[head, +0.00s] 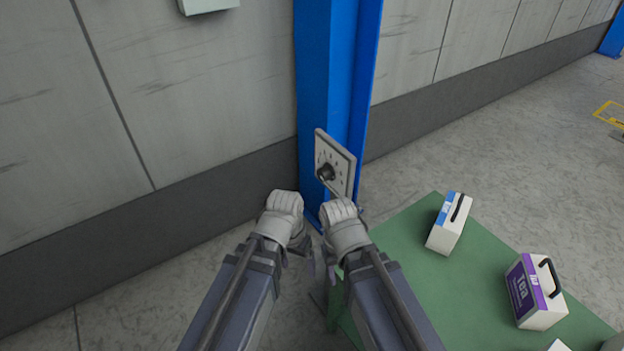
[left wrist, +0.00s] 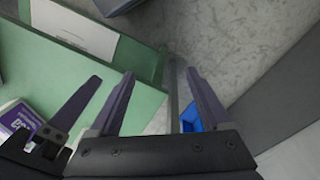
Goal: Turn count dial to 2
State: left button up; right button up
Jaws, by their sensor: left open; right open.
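The count dial (head: 326,172) is a dark round knob on a pale square plate (head: 346,166) fixed to the blue post. Marks ring the knob, but they are too small to read, so its setting cannot be told. My right gripper (head: 336,190) is just below and in front of the knob, with a finger close to it; contact cannot be told. My left gripper is open and empty in the left wrist view (left wrist: 160,73), over the table edge and floor. In the head view it is low, left of the right one, its fingertips mostly hidden.
A green table (head: 400,250) stands at right, carrying a box with a blue label (head: 446,232) and a purple Tea box (head: 535,300). The blue post (head: 318,80) stands against the grey wall (head: 190,90). The floor at left is clear.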

pick_arm(q)
notch_tip(320, 180, down, 4)
jog(key=w+d+h+b, duration=0.1)
jog(key=w+h+b, duration=0.1)
jog(key=w, duration=0.1)
jog(key=m+t+h+b, duration=0.5)
jog(key=t+h+b, duration=0.4)
jog(key=t+h, duration=0.25)
send_near(320, 175)
jog(key=w, duration=0.2)
jog(key=shift+g+h, duration=0.25)
jog(key=shift+g, duration=0.4)
jog(key=shift+s+d+x, duration=0.1)
jog(key=shift+s+x, duration=0.05)
jog(key=shift+x, duration=1.95)
jog(key=shift+s+d+x, duration=0.1)
jog(key=shift+s+x, duration=0.05)
jog(key=shift+x, duration=1.95)
pick_arm(e)
notch_tip(320, 175, down, 14)
jog(key=shift+r, duration=0.15)
pick_arm(q)
jog(key=shift+c, duration=0.3)
grip_shut()
